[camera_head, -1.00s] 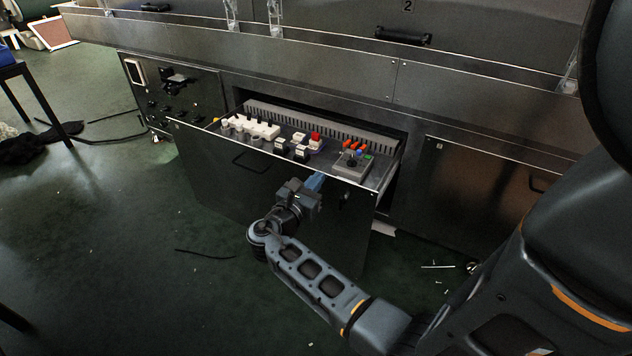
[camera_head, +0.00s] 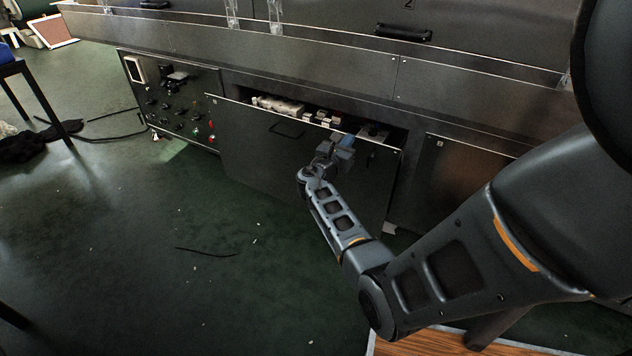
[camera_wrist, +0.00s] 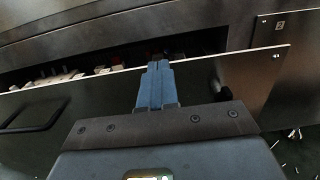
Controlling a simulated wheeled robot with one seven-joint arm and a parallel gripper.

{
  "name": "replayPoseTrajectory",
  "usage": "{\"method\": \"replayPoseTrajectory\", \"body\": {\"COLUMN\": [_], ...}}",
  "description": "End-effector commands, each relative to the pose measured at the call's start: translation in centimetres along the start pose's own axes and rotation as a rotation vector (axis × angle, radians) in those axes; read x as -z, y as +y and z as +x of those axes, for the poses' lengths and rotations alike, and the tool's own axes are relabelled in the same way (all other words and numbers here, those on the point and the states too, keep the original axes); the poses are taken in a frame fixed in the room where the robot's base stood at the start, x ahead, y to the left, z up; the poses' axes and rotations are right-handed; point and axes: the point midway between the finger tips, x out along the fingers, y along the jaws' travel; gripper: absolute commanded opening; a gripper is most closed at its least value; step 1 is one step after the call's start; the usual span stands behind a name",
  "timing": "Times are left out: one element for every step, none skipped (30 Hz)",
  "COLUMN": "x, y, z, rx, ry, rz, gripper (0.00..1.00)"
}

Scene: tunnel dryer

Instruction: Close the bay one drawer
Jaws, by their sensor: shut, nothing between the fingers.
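The bay one drawer (camera_head: 262,158) has a dark front panel with a black bar handle (camera_head: 287,130), and it stands partly out of the cabinet. White and dark electrical parts show through the narrow gap above its front. My gripper (camera_head: 343,142) is shut and empty, at the upper right part of the drawer front. In the wrist view my blue fingers (camera_wrist: 157,85) lie against or just before the top edge of the drawer front (camera_wrist: 215,85); exact contact is hard to tell. The handle (camera_wrist: 35,117) is to their left.
A control panel (camera_head: 175,100) with knobs is left of the drawer. A closed dark panel (camera_head: 465,180) is to the right. A metal ledge (camera_head: 300,65) runs above. Green floor (camera_head: 150,260) in front is mostly clear, with a thin black cable piece (camera_head: 207,252).

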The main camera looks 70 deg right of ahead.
Motion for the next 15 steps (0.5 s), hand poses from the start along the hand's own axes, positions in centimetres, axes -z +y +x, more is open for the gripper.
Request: {"method": "replayPoseTrajectory", "body": {"x": [0.3,0.3,0.3,0.3,0.3,0.3,0.3,0.3,0.3,0.3,0.2,0.2,0.1,0.2,0.2], "y": [-0.1,-0.1,-0.1,-0.1,-0.1,-0.1,-0.1,0.0,-0.1,-0.1,-0.1,0.0,0.0,0.0,0.0], "z": [1.4,2.1,3.0,3.6,4.2,5.0,5.4,5.9,6.5,6.9,7.2,7.7,7.9,8.2,8.4], "rx": [0.005,0.006,0.005,0.005,0.005,0.004,0.004,0.003,0.003,0.003,0.003,0.002,0.001,0.001,0.002], "ry": [-0.001,-0.001,-0.002,-0.001,-0.001,-0.001,-0.001,-0.001,-0.001,-0.001,-0.001,-0.002,-0.001,-0.001,-0.001], "rz": [0.002,0.002,0.003,0.002,0.002,0.002,0.002,0.002,0.001,0.000,0.000,0.000,0.000,-0.001,-0.001], "gripper": [0.00,0.00,0.00,0.00,0.00,0.00,0.00,0.00,0.00,0.00,0.00,0.00,0.00,0.00,0.00]}}
